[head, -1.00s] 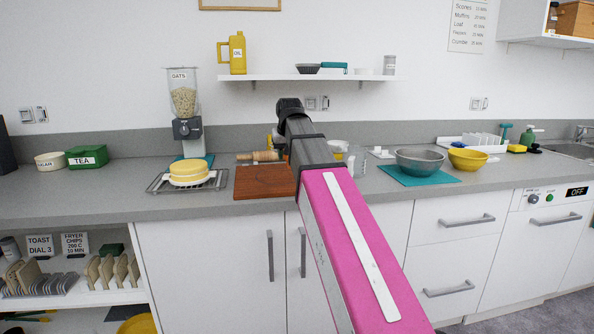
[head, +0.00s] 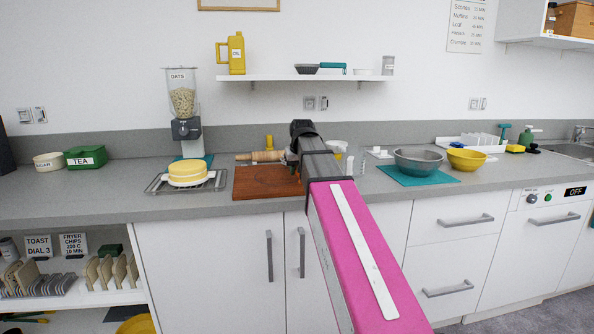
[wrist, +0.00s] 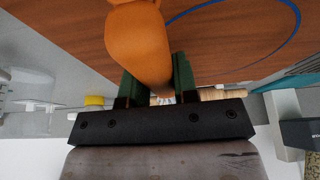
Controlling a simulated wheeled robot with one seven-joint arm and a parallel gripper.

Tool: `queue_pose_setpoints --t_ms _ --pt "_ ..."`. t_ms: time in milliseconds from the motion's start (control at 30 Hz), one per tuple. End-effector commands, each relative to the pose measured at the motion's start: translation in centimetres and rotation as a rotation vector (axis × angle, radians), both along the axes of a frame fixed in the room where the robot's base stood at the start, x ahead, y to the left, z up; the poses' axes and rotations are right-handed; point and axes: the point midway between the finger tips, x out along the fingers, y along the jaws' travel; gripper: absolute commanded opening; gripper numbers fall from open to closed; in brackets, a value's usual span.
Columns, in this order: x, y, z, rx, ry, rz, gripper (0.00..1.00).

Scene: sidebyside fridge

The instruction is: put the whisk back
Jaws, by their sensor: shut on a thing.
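My gripper (wrist: 153,75) is shut on a smooth orange handle, taken as the whisk (wrist: 140,40), between dark green fingers. Thin pale lines show beyond the handle between the fingers, and most of the whisk's other end is hidden. The gripper is over the brown wooden board (head: 262,187), near its back right corner in the head view. In the wrist view the board (wrist: 225,45) carries a blue curved outline close to the handle. I cannot tell whether the whisk touches the board. In the head view my arm largely hides the whisk.
A wooden rolling pin (head: 262,156) and a yellow item (head: 269,142) are behind the board. A wire rack with a yellow-and-white cake (head: 188,173) and an oats dispenser (head: 184,105) stand left. A grey bowl (head: 419,161) on a teal mat and a yellow bowl (head: 467,159) stand right.

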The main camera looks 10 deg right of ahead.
Motion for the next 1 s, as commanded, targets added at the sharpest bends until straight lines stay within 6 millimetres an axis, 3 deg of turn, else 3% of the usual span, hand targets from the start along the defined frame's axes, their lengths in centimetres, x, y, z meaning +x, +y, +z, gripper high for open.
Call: queue_pose_setpoints --t_ms 333,367,433,767,1000 --pt "0.0 0.0 -0.7 0.000 0.001 0.000 0.03" --pt "0.0 0.0 -0.7 0.000 0.001 0.000 0.30" --pt "0.0 0.0 -0.7 0.000 0.001 0.000 0.53" --pt "0.0 0.0 -0.5 0.000 0.000 0.000 0.53" --pt "-0.8 -0.1 1.7 0.000 -0.001 0.000 0.53"
